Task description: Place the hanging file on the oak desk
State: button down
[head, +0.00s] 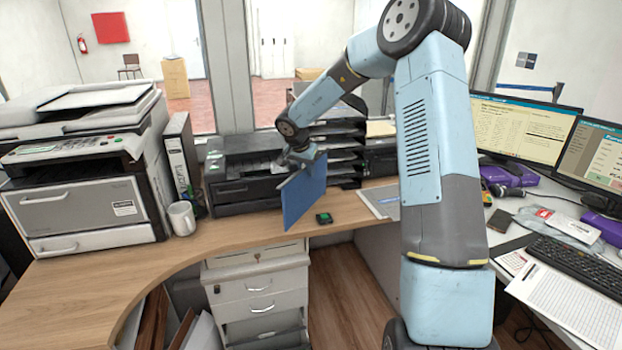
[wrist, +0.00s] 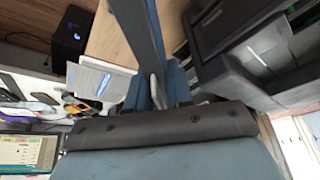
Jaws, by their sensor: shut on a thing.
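The hanging file (head: 304,195) is a flat blue folder in the head view. It hangs upright from my gripper (head: 304,158), which is shut on its top edge. The file is over the oak desk (head: 240,232), near the front edge above the drawer unit; I cannot tell whether its lower corner touches the wood. In the wrist view the file (wrist: 136,25) shows nearly edge-on, running up from between the fingers (wrist: 157,92). The oak desk (wrist: 106,38) shows to its left.
Behind the file stand a black printer (head: 240,175) and stacked black trays (head: 345,150). A white mug (head: 182,218), a binder (head: 180,160) and a large copier (head: 85,190) are left. Bare wood spreads front left.

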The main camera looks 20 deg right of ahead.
aim_at(307, 186)
jog(key=shift+a+x, duration=0.15)
jog(key=shift+x, duration=0.8)
jog(key=shift+a+x, duration=0.2)
jog(key=shift+x, duration=0.8)
jog(key=shift+s+f, duration=0.15)
jog(key=shift+s, duration=0.05)
jog(key=c, duration=1)
grip_release()
